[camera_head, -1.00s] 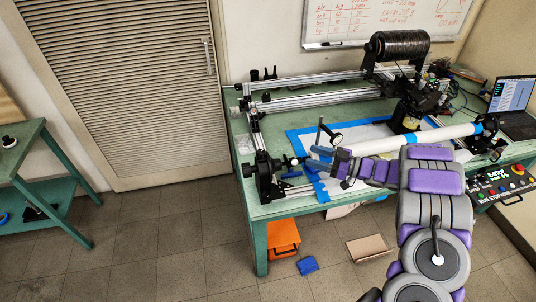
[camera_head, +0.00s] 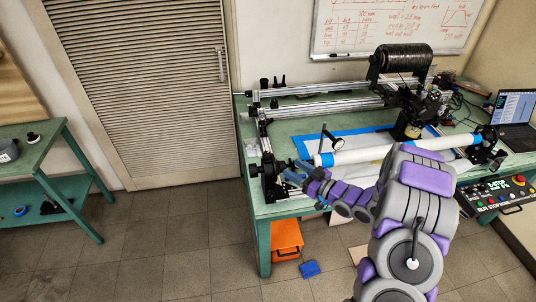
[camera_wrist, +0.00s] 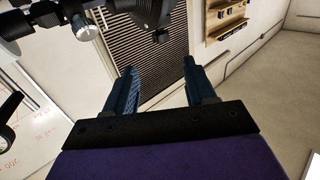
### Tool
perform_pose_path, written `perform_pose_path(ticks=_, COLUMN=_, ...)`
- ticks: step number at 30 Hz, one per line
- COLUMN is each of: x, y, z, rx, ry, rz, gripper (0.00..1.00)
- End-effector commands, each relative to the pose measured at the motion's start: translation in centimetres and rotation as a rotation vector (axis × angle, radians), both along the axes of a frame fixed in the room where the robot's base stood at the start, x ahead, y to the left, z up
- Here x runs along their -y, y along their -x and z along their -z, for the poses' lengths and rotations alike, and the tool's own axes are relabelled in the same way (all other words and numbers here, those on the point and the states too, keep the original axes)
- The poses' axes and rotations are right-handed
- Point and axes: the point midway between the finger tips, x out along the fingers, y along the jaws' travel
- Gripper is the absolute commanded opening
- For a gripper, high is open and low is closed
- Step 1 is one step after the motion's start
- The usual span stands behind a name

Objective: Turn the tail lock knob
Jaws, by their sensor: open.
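The black tailstock (camera_head: 268,178) stands at the left end of the winding rig, by the table's left edge. A small dark knob (camera_head: 252,170) sticks out on its left side; I cannot tell for sure that it is the lock knob. My gripper (camera_head: 290,173) is just right of the tailstock, and contact cannot be told. In the wrist view my gripper (camera_wrist: 161,68) has its two blue fingers apart with nothing between them. Black rig parts and a silver cylinder (camera_wrist: 83,27) show beyond and left of the fingers.
A white tube (camera_head: 370,154) with blue bands lies across the rig just right of my gripper. A small round mirror-like disc (camera_head: 338,143) stands near its left end. The green table's (camera_head: 256,212) left edge is close by. The floor left of it is clear.

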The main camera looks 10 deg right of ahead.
Motion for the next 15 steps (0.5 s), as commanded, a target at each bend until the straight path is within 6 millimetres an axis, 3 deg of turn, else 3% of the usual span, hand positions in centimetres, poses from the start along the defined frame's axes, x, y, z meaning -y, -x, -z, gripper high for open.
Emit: perform_pose_path(ticks=15, x=-5.4, y=-6.5, z=0.0, rx=0.003, ry=-0.001, rz=-0.005, gripper=0.55)
